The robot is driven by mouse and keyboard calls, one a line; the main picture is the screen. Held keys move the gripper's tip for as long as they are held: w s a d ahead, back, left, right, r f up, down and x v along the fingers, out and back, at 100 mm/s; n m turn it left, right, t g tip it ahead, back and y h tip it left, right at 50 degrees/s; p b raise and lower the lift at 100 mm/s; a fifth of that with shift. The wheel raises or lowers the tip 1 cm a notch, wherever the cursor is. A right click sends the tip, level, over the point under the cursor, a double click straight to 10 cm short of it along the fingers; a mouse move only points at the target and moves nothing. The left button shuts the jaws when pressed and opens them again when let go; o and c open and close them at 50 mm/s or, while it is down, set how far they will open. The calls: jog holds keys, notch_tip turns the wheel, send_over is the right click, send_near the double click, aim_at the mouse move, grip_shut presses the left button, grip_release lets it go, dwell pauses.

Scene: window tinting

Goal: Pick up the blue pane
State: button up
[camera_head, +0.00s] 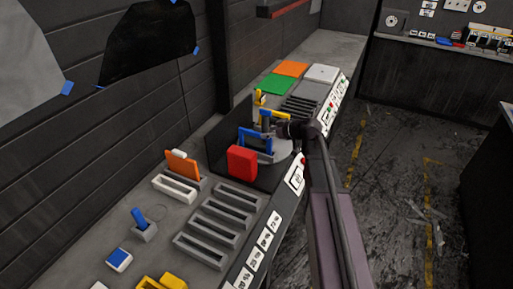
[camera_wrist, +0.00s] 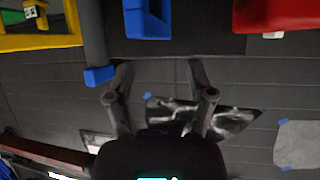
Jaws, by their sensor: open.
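A blue frame-shaped piece (camera_head: 256,139), seemingly the blue pane, stands upright at a round grey stand (camera_head: 283,149) on the bench. It shows at the top of the wrist view (camera_wrist: 148,28), cut off by the edge. My gripper (camera_head: 279,130) is close beside it in the head view, partly covering the area. In the wrist view my gripper's two fingers (camera_wrist: 159,82) are spread, with nothing between them.
A red block (camera_head: 242,161) stands just in front of the blue piece, and a yellow frame (camera_head: 276,115) behind it. An orange piece (camera_head: 182,167) stands in a holder at left. Empty grey slotted racks (camera_head: 213,232) lie in front. Wall is at left.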

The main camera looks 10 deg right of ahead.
aim_at(258, 133)
jog(key=shift+b+x, duration=0.4)
jog(key=shift+x, duration=1)
jog(key=shift+b+x, duration=1.1)
jog(key=shift+x, duration=0.9)
jog(key=shift+w+a+f, duration=0.3)
jog(key=shift+w+f, duration=0.1)
